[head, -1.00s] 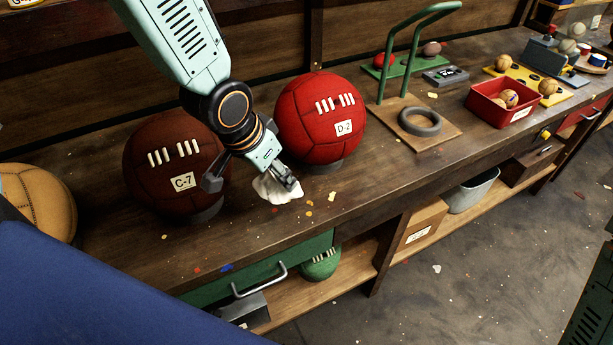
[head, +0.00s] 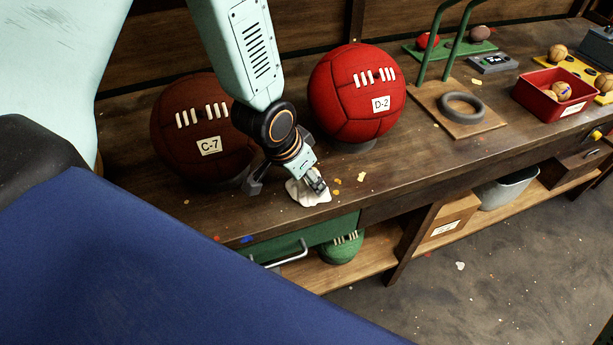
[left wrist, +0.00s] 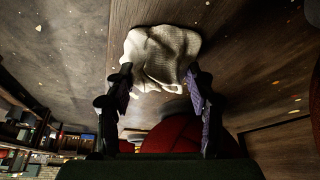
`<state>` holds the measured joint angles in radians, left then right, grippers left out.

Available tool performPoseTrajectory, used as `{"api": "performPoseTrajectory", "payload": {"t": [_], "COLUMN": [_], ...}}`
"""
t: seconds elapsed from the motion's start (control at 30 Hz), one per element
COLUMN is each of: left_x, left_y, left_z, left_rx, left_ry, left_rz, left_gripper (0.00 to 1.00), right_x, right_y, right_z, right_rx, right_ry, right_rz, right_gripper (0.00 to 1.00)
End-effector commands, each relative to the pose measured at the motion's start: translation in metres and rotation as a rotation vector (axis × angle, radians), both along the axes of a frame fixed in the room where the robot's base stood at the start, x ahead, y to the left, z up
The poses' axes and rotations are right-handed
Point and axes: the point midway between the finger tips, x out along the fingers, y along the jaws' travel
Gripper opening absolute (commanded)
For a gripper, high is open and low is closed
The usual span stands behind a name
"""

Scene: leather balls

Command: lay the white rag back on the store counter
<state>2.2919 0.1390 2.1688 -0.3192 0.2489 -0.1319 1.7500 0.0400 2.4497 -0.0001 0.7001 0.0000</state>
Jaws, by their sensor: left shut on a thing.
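The white rag (head: 303,197) is a crumpled cloth at the front part of the wooden store counter (head: 400,180). My left gripper (head: 316,184) is above it, tilted down, and shut on it. In the left wrist view the rag (left wrist: 162,52) is bunched between and beyond the two fingertips (left wrist: 160,82). The rag is at or just above the counter top; I cannot tell whether it rests its weight there. The fingers hide part of it in the head view. My right gripper is not in view.
A dark brown ball C-7 (head: 190,125) stands left of the arm and a red ball D-2 (head: 340,95) behind right. A wooden board with a grey ring (head: 462,106) and a red bin (head: 540,103) are further right. Bare counter lies right of the rag.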

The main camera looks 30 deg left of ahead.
Motion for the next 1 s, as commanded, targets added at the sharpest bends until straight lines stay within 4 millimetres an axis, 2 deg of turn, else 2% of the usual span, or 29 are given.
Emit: {"api": "performPoseTrajectory", "payload": {"t": [0.07,0.1,0.33,0.73,1.0], "left_x": [0.000,0.000,0.000,0.000,-0.014], "left_y": [0.000,0.000,0.000,0.000,0.005], "left_z": [-0.002,-0.002,-0.002,0.003,0.042], "left_rx": [0.000,0.000,0.000,-0.001,-0.003], "left_ry": [0.000,0.000,0.000,-0.001,-0.002], "left_rz": [0.000,0.000,0.000,0.001,0.005], "left_gripper": [0.20,0.56,0.76,0.77,0.77], "right_x": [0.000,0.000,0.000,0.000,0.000], "right_y": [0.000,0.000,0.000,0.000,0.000], "right_z": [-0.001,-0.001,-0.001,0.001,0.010], "right_rx": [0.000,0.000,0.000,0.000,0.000], "right_ry": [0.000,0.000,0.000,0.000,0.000], "right_rz": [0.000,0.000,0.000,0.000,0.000], "right_gripper": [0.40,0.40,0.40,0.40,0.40]}}
